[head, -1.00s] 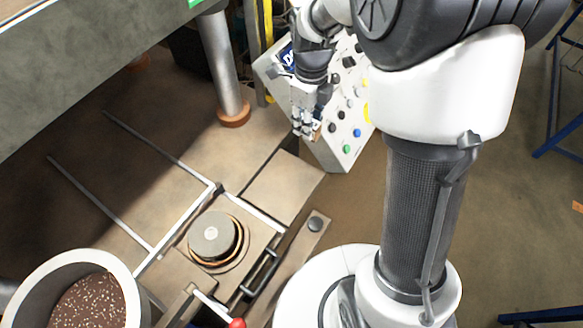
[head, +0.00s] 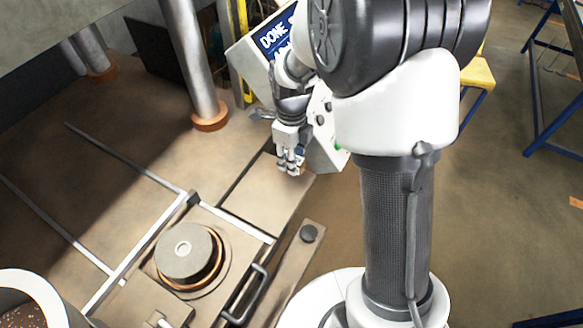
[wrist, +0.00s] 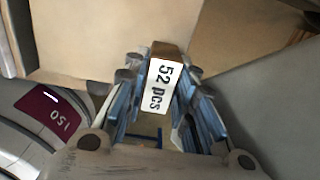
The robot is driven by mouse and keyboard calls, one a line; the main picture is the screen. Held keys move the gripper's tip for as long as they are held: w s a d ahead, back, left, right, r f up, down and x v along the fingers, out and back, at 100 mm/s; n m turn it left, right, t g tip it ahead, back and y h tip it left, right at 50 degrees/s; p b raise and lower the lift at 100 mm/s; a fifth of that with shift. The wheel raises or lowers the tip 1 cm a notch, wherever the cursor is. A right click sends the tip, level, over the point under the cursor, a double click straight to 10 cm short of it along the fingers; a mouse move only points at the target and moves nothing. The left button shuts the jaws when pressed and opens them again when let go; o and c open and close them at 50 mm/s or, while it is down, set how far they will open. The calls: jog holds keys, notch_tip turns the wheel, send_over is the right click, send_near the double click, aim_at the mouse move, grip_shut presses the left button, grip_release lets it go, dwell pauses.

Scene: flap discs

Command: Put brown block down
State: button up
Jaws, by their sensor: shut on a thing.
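My gripper (head: 291,160) is shut on the brown block (wrist: 167,50), which sits between its fingers in the wrist view. The block shows a brown top edge and a white label reading "52 pcs". In the head view my gripper is over the right end of the tan flat surface (head: 262,195), near its corner. The block is mostly hidden by the fingers there. I cannot tell whether the block touches the surface.
A round metal disc stack (head: 186,252) sits left of my base. A control panel with a screen reading "DONE" (head: 277,36) stands behind my gripper. A metal post (head: 190,60) rises at the back. A bin of brown granules (head: 22,311) is at lower left.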

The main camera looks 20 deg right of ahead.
jog(key=shift+f+b, duration=0.5)
jog(key=shift+f, duration=0.7)
jog(key=shift+f, duration=0.15)
jog(key=o, duration=0.8)
